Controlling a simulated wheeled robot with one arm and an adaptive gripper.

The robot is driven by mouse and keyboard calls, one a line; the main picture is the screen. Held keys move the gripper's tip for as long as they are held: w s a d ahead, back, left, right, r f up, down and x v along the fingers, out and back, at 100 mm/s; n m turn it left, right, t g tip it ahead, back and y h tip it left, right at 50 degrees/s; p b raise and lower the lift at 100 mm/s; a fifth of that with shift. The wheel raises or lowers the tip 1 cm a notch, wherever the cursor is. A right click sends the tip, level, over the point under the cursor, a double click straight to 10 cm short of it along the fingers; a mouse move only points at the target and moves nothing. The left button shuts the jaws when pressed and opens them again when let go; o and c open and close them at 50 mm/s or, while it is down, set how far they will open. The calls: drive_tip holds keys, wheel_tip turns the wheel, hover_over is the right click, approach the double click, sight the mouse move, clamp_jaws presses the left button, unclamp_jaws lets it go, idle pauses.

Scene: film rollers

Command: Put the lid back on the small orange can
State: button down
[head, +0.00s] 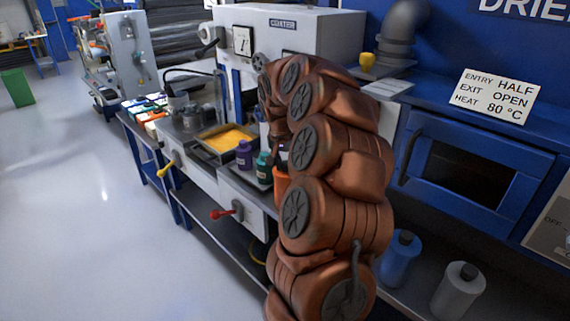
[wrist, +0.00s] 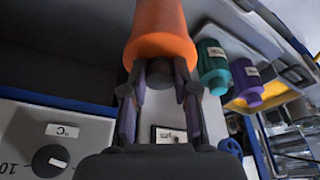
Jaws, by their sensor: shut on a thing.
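The small orange can (wrist: 161,30) shows large at the top of the wrist view, upside down in the picture. In the head view only a strip of the can (head: 281,187) shows at the left edge of my copper arm. My gripper (wrist: 160,84) is at the can's top end, its fingers closed on either side of a dark grey lid (wrist: 159,72). The lid is in line with the can's top; whether it is seated or slightly apart I cannot tell. My arm hides the gripper in the head view.
A teal bottle (head: 264,168) and a purple bottle (head: 244,154) stand close beside the can. A tray of yellow liquid (head: 228,139) is beyond them. Blue (head: 400,258) and grey (head: 458,291) bottles stand on the lower shelf.

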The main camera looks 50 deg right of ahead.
drive_tip(key=c, duration=0.8)
unclamp_jaws()
drive_tip(key=shift+o, duration=0.3)
drive_tip(key=o, duration=0.4)
drive_tip(key=shift+r+p, duration=0.6)
drive_tip(key=shift+r, duration=2.9)
clamp_jaws()
